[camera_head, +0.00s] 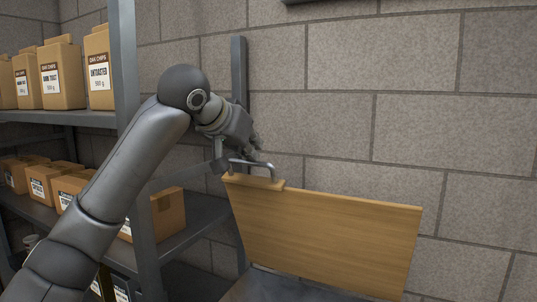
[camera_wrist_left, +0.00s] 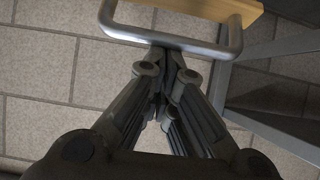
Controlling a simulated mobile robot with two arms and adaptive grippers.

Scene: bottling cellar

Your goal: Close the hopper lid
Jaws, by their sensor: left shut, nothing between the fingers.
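The hopper lid (camera_head: 325,235) is a wooden board standing raised and slightly tilted in the head view. A metal bar handle (camera_head: 252,163) sits at its upper left edge. In the left wrist view the handle (camera_wrist_left: 232,38) crosses the top, with a piece of the wooden lid (camera_wrist_left: 225,8) behind it. My left gripper (camera_head: 257,147) is at the handle, its fingers shut with nothing between them. In the left wrist view its fingertips (camera_wrist_left: 170,55) come together right at the handle bar; whether they touch it I cannot tell. My right gripper is not in view.
A grey metal shelf (camera_head: 60,117) on the left holds several brown oak chip bags (camera_head: 62,75) and cardboard boxes (camera_head: 165,212). A grey post (camera_head: 239,75) rises behind my gripper. A block wall (camera_head: 430,120) closes the back. The space right of the lid looks free.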

